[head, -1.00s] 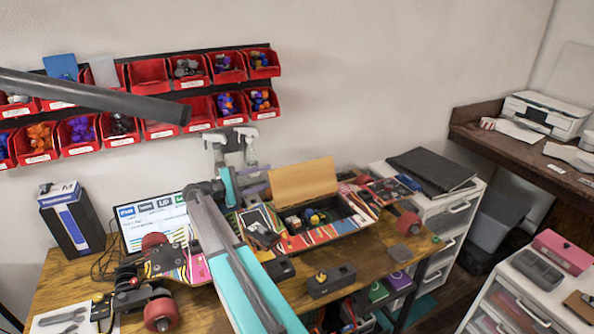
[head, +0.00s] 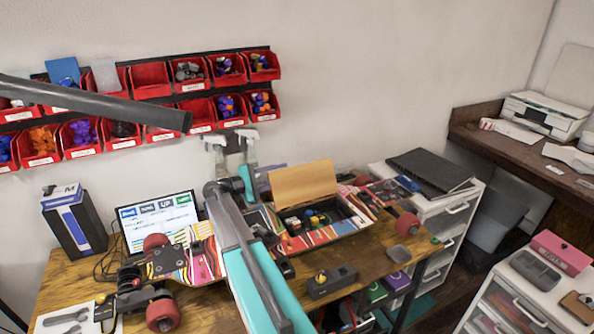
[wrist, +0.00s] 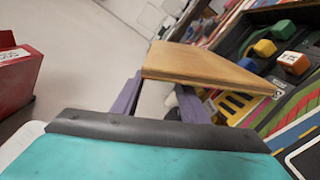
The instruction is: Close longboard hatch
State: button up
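The longboard (head: 200,258) lies across the workbench with bright striped deck graphics and red wheels. Its hatch (head: 302,184), a light wooden panel, stands raised at the back edge of an open black compartment (head: 351,215). In the wrist view the hatch (wrist: 205,68) is close ahead, and the compartment (wrist: 262,30) with coloured blocks is at the right. My gripper (wrist: 157,98) has purple fingers spread apart, with nothing seen clamped between them. The hatch's near edge partly hides the fingers. In the head view my gripper is mostly hidden behind my arm, left of the hatch.
A laptop (head: 158,222) and a blue-white box (head: 74,222) stand at the left. Red bins (head: 150,78) line the wall. A black block (head: 331,281) lies in front of the board. White drawers (head: 455,212) stand at the right.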

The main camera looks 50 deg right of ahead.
aim_at(298, 170)
jog(key=p+x, duration=0.1)
jog(key=x, duration=0.6)
jog(key=shift+d+p, duration=0.1)
jog(key=shift+p, duration=0.3)
grip_shut()
jog(key=shift+a, duration=0.4)
jog(key=shift+d, duration=0.25)
jog(key=shift+s+d, duration=0.1)
